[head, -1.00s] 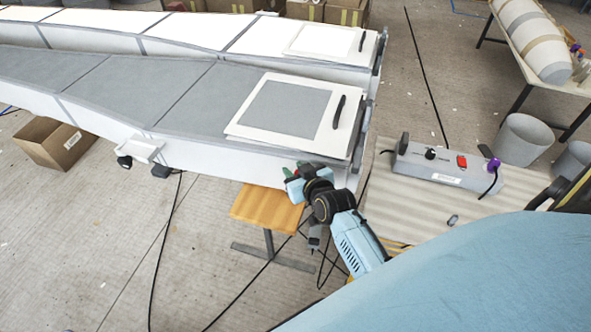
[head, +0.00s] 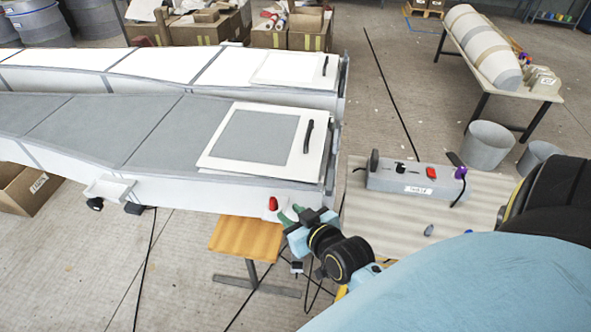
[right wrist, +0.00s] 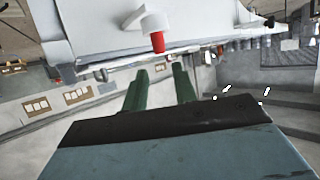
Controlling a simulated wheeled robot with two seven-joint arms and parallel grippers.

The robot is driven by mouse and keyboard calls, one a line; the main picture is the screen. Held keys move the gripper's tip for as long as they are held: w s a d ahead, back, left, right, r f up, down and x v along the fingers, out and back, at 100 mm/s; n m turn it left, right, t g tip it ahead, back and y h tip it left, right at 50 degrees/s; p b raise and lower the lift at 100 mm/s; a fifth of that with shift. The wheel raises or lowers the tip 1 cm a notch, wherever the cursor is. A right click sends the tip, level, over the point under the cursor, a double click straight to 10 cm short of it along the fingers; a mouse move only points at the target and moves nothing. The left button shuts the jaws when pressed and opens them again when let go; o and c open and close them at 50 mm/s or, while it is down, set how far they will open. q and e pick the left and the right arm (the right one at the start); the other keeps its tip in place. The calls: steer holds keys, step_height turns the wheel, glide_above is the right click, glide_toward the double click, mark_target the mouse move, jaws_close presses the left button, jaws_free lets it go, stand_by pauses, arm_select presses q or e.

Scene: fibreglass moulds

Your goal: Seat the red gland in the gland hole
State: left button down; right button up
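The red gland (head: 272,203) stands at a white round boss (head: 271,215) on the near side wall of the grey-topped mould (head: 183,128). In the right wrist view the red gland (right wrist: 157,42) projects from the white boss (right wrist: 155,22); how deep it sits I cannot tell, and the hole is hidden. My right gripper (head: 291,214) is just right of the gland in the head view. Its green fingers are apart and empty in the right wrist view (right wrist: 160,85), with the gland beyond their tips. My left gripper is not in view.
A grey box (head: 388,180) with a red switch and a purple part sits on a bench (head: 370,226) at right. An orange-topped stool (head: 245,238) stands below the mould's end. Cables lie on the floor. A flat white panel (head: 205,162) with a black handle lies on the mould.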

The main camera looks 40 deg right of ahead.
steer(key=s+a+f+n+g+y, duration=0.15)
steer(key=s+f, duration=0.25)
steer(key=f, duration=0.5)
steer(key=s+a+f+g, duration=0.2)
steer(key=s+f+g, duration=0.1)
steer(key=f, duration=0.5)
steer(key=s+a+f+g, duration=0.2)
steer(key=s+f, duration=0.2)
steer(key=f, duration=0.5)
steer(key=s+f+g, duration=0.2)
steer(key=s+f, duration=0.2)
steer(key=s, duration=0.3)
steer(key=s+d+f+n+g, duration=0.1)
steer(key=s+f+g, duration=0.1)
steer(key=s+f, duration=0.3)
steer(key=s+d+f+n+g, duration=0.1)
steer(key=s+f, duration=0.4)
steer(key=s, duration=0.6)
steer(key=shift+s+d+g, duration=0.2)
steer(key=shift+d+g, duration=0.05)
steer(key=shift+g, duration=0.2)
steer(key=shift+f, duration=0.1)
step_height(320, 180, down, 10)
steer(key=b, duration=1)
